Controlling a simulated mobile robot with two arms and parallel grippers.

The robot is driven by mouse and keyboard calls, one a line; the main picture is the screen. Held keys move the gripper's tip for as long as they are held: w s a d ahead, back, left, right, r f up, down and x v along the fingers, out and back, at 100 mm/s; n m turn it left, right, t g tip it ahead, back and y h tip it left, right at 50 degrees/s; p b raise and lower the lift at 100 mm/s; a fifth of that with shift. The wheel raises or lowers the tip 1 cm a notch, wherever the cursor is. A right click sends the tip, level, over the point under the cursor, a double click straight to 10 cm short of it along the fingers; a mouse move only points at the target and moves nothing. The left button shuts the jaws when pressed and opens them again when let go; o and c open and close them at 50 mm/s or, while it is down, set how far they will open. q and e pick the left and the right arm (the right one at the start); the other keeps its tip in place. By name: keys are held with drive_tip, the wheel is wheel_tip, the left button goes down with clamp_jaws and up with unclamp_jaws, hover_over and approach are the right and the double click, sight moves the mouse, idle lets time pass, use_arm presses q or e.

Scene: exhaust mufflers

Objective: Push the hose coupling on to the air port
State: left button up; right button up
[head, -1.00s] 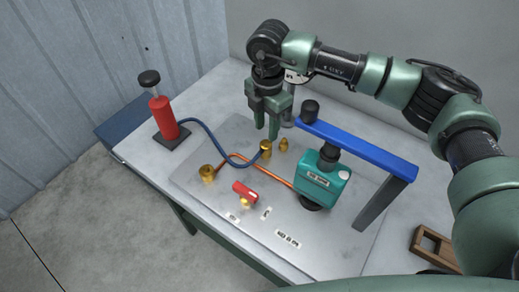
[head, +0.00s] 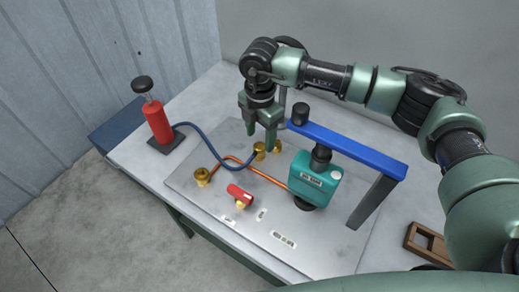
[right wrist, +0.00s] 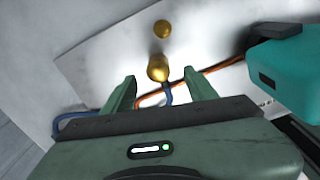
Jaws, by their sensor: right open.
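The hose coupling (head: 259,149) is a brass fitting on the end of a blue hose (head: 209,151). It is on the grey plate, and in the right wrist view the coupling (right wrist: 158,69) lies between and just beyond my fingertips. A smaller brass fitting, apparently the air port (head: 277,147), stands just right of it; in the right wrist view this fitting (right wrist: 162,29) is farther out, apart from the coupling. My right gripper (head: 260,141) points down over the coupling, open and empty; its fingers (right wrist: 159,78) show apart. A finger partly hides the fittings in the head view. My left gripper is out of view.
A red hand pump (head: 158,122) stands at the left. A teal unit (head: 315,181) sits under a blue bar (head: 350,145) right of the gripper. A copper pipe (head: 262,174), another brass fitting (head: 202,176) and a red-handled valve (head: 239,192) are nearby.

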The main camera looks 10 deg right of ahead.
sight(259, 146)
wheel_tip(259, 146, down, 4)
drive_tip(key=shift+a+f+p, duration=0.1)
drive_tip(key=shift+f+p, duration=0.1)
drive_tip(key=shift+p, duration=0.85)
drive_tip(key=shift+w+f, duration=0.1)
drive_tip(key=shift+f, duration=0.2)
drive_tip(key=shift+c, duration=0.4)
clamp_jaws()
